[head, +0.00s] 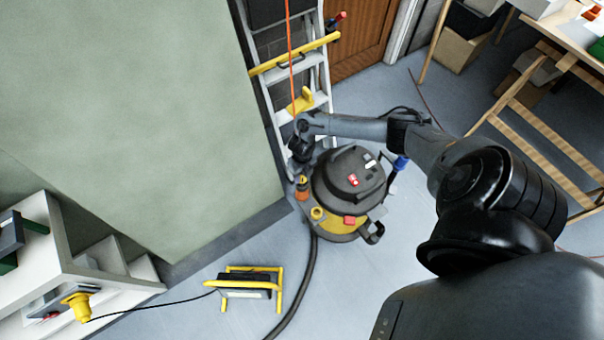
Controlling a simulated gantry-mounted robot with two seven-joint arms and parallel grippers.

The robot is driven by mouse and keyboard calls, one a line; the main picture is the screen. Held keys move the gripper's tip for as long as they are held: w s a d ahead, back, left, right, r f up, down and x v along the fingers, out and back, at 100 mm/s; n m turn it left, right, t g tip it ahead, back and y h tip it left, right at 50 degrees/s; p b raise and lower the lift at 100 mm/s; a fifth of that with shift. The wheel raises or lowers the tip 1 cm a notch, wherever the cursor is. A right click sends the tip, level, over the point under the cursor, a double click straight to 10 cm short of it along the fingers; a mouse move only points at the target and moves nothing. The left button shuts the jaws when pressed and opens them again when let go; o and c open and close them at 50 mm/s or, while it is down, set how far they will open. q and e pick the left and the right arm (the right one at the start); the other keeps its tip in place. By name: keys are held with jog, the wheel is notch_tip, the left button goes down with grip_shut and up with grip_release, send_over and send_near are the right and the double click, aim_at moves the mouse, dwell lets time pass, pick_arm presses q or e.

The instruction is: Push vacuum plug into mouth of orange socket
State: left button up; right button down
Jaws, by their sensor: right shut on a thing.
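My right arm reaches in from the right, across the vacuum cleaner (340,168). My right gripper (298,172) points down at the vacuum's left side, close to the ladder's foot. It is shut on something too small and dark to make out. A small orange piece (302,188), perhaps the orange socket, shows just below the fingertips; whether it touches them is unclear. An orange cord (289,45) hangs down in front of the ladder and passes out of sight at my wrist. I cannot make out the vacuum plug or the socket's mouth. My left gripper is out of view.
An aluminium ladder (317,84) with yellow parts stands behind the gripper. A green wall panel (140,100) is on the left. A yellow-framed work lamp (247,283) and a black hose (301,287) lie on the floor. A wooden trestle (541,130) stands at right.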

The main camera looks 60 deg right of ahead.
dwell(0.7)
jog(key=shift+f+b, duration=0.75)
jog(key=shift+b, duration=0.05)
jog(key=shift+f+b, duration=0.9)
jog(key=shift+f, duration=0.1)
jog(key=c, duration=0.5)
grip_release()
jog(key=shift+a, duration=0.1)
jog(key=shift+r, duration=0.15)
